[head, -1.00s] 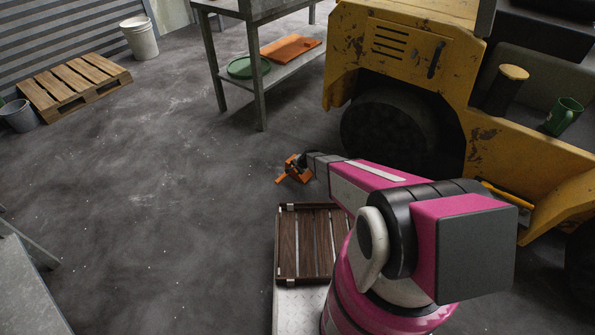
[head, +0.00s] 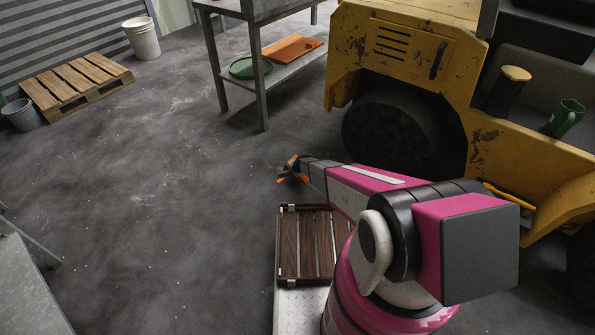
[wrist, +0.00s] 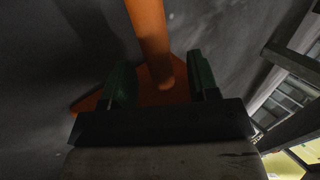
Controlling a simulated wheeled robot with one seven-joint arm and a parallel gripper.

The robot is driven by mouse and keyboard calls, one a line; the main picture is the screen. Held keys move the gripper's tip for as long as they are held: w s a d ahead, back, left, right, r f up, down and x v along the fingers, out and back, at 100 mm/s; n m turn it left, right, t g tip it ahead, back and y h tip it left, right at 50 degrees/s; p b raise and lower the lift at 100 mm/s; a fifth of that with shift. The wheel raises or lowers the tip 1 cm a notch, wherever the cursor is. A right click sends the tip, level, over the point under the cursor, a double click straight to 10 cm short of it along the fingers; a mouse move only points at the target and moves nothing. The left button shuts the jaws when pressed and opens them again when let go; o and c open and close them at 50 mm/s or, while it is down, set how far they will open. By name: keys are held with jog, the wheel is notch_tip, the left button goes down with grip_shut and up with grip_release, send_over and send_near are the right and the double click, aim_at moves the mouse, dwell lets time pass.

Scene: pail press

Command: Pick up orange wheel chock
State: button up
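The orange wheel chock (head: 292,160) is on the dark floor in the head view, just beyond the end of my arm and partly hidden by my gripper (head: 288,172). In the wrist view the chock (wrist: 150,35) shows a round orange bar running down from the top edge, with a flat orange part below it. My gripper (wrist: 161,78) is open, with one dark green finger on each side of the orange bar. Gaps show between the bar and both fingers. The lower part of the chock is hidden behind my gripper's body.
A yellow vehicle (head: 397,45) with a dark wheel (head: 390,130) stands right of the chock. A slatted brown tray (head: 311,245) is nearer, beside my arm's base. A metal shelf table (head: 264,100) stands behind.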

grip_shut()
jog(key=shift+r, duration=0.15)
